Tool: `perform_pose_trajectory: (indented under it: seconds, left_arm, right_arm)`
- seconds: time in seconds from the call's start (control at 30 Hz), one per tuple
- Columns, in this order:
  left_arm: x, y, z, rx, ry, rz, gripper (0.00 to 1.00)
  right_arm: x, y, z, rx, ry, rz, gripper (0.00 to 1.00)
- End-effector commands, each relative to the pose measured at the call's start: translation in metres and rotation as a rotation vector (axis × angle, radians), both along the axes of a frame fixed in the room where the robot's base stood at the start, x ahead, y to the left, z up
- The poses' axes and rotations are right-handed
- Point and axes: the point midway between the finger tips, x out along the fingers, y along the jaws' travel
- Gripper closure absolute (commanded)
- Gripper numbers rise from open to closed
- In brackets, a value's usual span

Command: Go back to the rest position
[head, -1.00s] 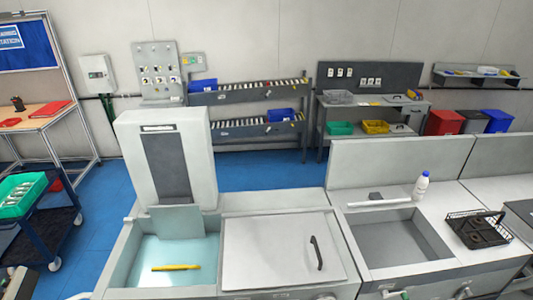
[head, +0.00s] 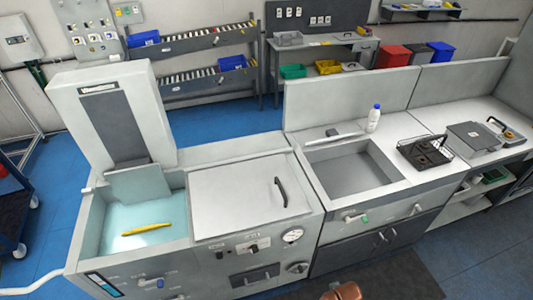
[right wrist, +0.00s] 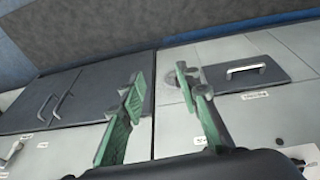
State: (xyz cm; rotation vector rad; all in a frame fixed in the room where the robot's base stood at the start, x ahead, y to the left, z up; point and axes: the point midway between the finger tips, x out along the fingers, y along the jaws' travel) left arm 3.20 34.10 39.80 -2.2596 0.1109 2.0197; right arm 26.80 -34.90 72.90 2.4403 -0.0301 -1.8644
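My right gripper (right wrist: 160,78) shows in the right wrist view. Its two green fingers are apart with nothing between them. It faces the grey cabinet fronts and touches none of them that I can see. My left gripper is not in view. In the head view a yellow stick-like thing (head: 147,229) lies in the light blue basin (head: 180,210) at the left of the counter. A white bottle with a blue cap (head: 374,120) stands upright behind the sink (head: 345,180). No scanner can be made out.
A black wire basket (head: 425,153) with dark contents sits right of the sink. A tall white machine (head: 75,90) rises behind the basin. A closed lid with a dark handle (head: 240,200) lies between basin and sink. Shelves (head: 205,38) and coloured bins (head: 393,56) stand behind.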

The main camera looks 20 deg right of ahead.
Motion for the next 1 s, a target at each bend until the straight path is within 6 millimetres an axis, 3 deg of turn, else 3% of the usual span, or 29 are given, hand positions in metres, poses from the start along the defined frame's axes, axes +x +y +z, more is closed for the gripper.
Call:
perform_pose_trajectory:
  seconds: [0.03,0.27,0.4,0.6,0.8,1.0]
  left_arm:
    - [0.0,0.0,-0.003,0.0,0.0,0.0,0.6]
    - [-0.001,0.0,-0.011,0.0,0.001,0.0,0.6]
    - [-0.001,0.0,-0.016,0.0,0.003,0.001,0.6]
    - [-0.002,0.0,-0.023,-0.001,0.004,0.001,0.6]
    - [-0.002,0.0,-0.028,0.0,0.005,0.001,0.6]
    - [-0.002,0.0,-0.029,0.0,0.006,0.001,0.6]
  right_arm:
    - [-0.003,0.001,-0.026,0.002,0.016,0.004,0.7]
    - [-0.032,0.008,-0.156,0.012,0.067,0.027,0.7]
    - [-0.07,0.011,-0.229,0.017,0.1,0.042,0.7]
    - [-0.142,0.012,-0.31,0.022,0.146,0.066,0.7]
    - [-0.204,0.01,-0.352,0.024,0.175,0.084,0.7]
    - [-0.23,0.01,-0.362,0.025,0.185,0.092,0.7]
